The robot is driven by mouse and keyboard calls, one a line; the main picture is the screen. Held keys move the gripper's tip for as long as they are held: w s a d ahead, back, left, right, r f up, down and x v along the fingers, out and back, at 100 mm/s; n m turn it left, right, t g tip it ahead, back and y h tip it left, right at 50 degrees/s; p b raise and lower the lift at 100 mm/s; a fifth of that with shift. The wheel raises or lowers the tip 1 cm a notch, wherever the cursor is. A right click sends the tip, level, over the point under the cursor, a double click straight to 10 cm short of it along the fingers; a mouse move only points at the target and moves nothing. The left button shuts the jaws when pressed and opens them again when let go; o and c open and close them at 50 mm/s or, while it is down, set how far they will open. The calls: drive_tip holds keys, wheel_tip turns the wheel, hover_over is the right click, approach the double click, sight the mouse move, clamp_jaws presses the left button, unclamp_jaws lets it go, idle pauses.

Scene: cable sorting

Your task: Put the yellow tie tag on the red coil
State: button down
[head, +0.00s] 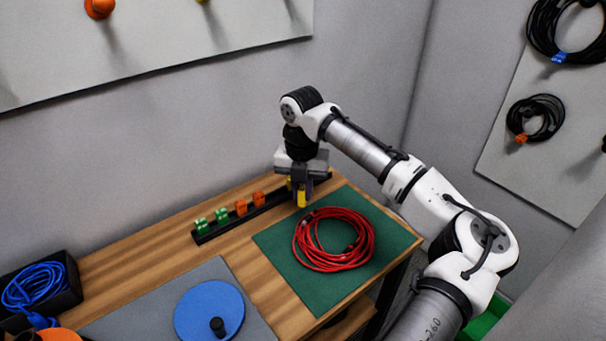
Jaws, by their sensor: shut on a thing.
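My gripper (301,190) points down above the back edge of the green mat (285,265). It is shut on a yellow tie tag (302,199), which shows between and below the fingers. The red coil (333,240) lies flat on the green mat, just in front and to the right of the gripper, apart from the tag. A black tag rack (217,231) runs along the back of the table with green and orange tags. Another bit of yellow shows at the rack's right end, partly hidden behind my gripper.
A blue disc with a black knob (209,310) lies on a grey mat (150,308) at the front. A black bin (70,288) holds a blue coil (33,288) at left. Black coils hang on the right wall board (540,170). The wall stands close behind the rack.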

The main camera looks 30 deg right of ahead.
sight(304, 206)
drive_tip(key=shift+s+a+f, duration=0.1)
drive_tip(key=shift+s+f, duration=0.25)
drive_tip(key=shift+s, duration=0.05)
drive_tip(key=shift+f, duration=0.2)
wheel_tip(304, 206, down, 6)
drive_tip(key=b, duration=0.6)
drive_tip(key=shift+b, duration=0.3)
drive_tip(key=shift+f, duration=0.6)
idle(1.2)
drive_tip(key=c, duration=1.3)
unclamp_jaws()
